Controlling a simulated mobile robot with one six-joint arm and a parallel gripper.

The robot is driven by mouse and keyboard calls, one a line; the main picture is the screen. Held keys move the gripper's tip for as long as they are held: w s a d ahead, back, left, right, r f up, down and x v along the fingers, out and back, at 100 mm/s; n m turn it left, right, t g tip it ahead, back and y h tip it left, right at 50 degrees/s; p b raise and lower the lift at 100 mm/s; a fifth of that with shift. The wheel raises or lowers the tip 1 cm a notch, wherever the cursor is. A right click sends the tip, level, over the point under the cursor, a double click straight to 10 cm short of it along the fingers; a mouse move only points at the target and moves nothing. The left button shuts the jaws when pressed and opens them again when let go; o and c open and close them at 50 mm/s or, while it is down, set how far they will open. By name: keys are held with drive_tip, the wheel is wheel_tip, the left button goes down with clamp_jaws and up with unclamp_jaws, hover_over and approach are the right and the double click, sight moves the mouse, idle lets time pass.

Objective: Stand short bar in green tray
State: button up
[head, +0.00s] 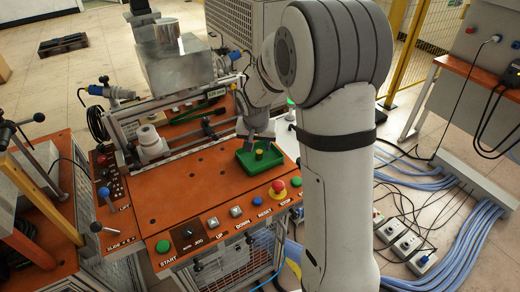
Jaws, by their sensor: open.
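The green tray (243,170) sits on the orange worktop, behind the button row. A small, dark yellowish short bar (259,155) appears to stand upright inside the tray, near its middle. My gripper (254,138) is open above the tray's back edge, just behind and above the bar. It looks apart from the bar, but the view is too small to show the exact gap. My arm covers the area to the right of the tray.
The orange worktop (175,195) is clear to the left of the tray. Control buttons, including a red stop button (278,187), line its front edge. A metal box (178,62) and a rail with fittings stand behind. Blue cables (455,235) lie on the floor at right.

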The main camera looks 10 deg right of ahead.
drive_tip(key=d+v, duration=0.1)
drive_tip(key=v, duration=0.7)
drive_tip(key=s+r+n, duration=0.2)
drive_tip(key=s, duration=1)
drive_tip(key=s+r+n+y, duration=0.1)
drive_tip(key=s+n, duration=0.1)
drive_tip(key=s, duration=1.1)
drive_tip(key=shift+d+r, duration=0.4)
drive_tip(key=shift+d, duration=0.05)
